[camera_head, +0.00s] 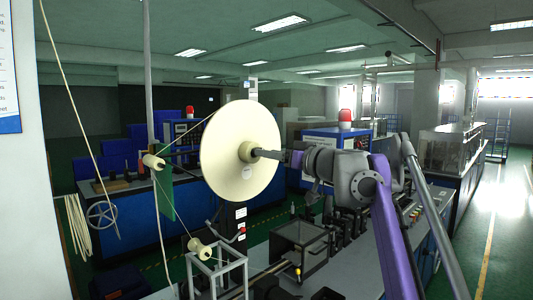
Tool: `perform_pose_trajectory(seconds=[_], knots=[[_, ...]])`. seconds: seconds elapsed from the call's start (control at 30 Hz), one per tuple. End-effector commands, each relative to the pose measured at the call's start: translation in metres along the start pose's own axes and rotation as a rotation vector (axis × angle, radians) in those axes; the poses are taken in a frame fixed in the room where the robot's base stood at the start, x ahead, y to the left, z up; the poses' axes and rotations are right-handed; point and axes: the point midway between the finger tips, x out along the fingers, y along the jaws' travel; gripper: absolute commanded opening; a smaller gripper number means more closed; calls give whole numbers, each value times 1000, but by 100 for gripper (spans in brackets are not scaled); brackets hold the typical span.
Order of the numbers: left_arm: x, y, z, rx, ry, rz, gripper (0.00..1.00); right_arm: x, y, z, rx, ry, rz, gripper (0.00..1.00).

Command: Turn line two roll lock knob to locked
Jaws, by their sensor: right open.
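A large cream tape roll (222,165) stands upright as a disc in the middle of the view. At its centre is a cream round hub (245,152), which looks like the roll lock knob; its lock setting cannot be read. My right gripper (257,153) reaches in from the right, with its grey fingertips at the hub's right side. It is open; at this size I cannot tell whether the fingers touch the hub. My left gripper is out of view.
Small cream rollers (200,249) sit below the roll, above a metal frame (218,272). A dark box (300,245) stands on the bench under my right arm. A blue cabinet with a red beacon (344,115) is behind. Floor at the far right is clear.

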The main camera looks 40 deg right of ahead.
Motion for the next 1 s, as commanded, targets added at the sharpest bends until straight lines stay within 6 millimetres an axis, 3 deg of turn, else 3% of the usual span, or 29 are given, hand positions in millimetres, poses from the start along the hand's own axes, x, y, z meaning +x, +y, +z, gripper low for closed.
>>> perform_pose_trajectory(seconds=[0.2, 0.5, 0.8, 1.0], knots=[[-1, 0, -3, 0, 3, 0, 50, 19, 0, 0, 0, 0, -1, 56], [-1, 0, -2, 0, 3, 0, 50, 20, 0, 0, 0, -1, 1, 54], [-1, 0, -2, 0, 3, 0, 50, 20, 0, 0, 0, -1, 1, 0], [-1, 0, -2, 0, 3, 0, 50, 20, 0, 0, 0, -1, 1, 0]])
